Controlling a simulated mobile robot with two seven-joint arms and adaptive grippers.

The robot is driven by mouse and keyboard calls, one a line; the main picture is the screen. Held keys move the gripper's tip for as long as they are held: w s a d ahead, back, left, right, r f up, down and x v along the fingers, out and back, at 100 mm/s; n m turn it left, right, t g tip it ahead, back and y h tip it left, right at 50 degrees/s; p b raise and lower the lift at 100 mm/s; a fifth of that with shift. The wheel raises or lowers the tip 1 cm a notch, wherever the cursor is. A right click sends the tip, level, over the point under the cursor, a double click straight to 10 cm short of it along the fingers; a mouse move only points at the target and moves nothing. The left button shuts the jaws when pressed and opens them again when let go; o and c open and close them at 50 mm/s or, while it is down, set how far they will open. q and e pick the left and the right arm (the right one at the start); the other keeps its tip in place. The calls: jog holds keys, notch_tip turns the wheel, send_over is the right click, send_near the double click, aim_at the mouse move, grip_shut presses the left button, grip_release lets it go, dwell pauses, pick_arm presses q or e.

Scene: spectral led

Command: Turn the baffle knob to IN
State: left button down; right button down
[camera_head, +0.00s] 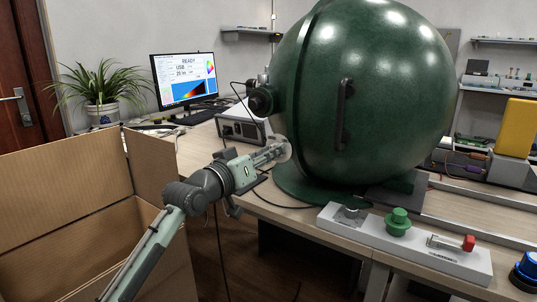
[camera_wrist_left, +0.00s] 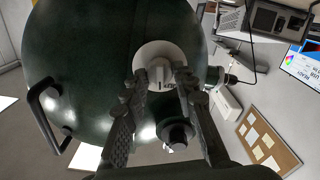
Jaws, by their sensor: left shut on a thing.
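The baffle knob (camera_head: 285,146) is a pale round piece low on the left side of the big green sphere (camera_head: 370,80). In the left wrist view the knob (camera_wrist_left: 159,52) shows as a white disc with a raised grip bar. My left gripper (camera_head: 275,155) reaches it from the lower left. In the left wrist view the fingers of my left gripper (camera_wrist_left: 161,80) stand on both sides of the knob's bar, shut on it. Small dark lettering shows between the fingertips, too small to read. My right gripper is not in view.
A dark port (camera_head: 261,101) sticks out of the sphere above the knob, and a dark handle (camera_head: 343,113) is on its front. A grey instrument box (camera_head: 240,125) and a monitor (camera_head: 185,80) stand behind. An open cardboard box (camera_head: 75,180) is at left. A white switch panel (camera_head: 450,258) lies at front right.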

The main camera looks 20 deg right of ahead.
pick_arm(q)
jog(key=shift+m+p, duration=0.45)
jog(key=shift+m, duration=3.65)
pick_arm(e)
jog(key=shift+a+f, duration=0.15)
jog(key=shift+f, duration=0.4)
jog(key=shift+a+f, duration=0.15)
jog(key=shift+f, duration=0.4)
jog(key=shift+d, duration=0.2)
pick_arm(q)
jog(key=c, duration=1.2)
grip_release()
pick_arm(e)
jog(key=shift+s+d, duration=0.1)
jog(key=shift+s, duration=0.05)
pick_arm(q)
jog(key=v, duration=1.2)
